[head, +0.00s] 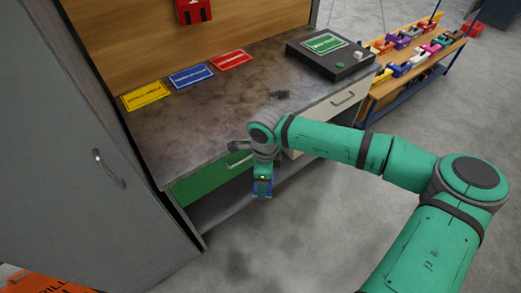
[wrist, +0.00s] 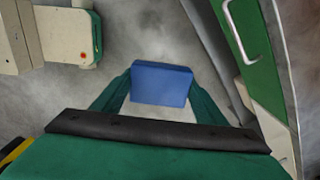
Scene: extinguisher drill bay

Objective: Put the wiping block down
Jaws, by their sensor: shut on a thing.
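My gripper (head: 263,186) hangs in front of the workbench, below the level of its top and near the green drawer. It is shut on the blue wiping block (wrist: 162,83), which sits between the two green fingers in the wrist view. In the head view only a small part of the block shows at the gripper's end. The block is in the air above the grey floor. The workbench top (head: 200,115) is dark, stained and mostly bare.
Yellow (head: 146,95), blue (head: 191,76) and red (head: 232,60) cards lie along the bench's back. A black box (head: 333,60) with a green label stands at its right end. The green drawer (head: 207,183) has a bar handle (wrist: 248,32). A grey cabinet (head: 75,130) stands left.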

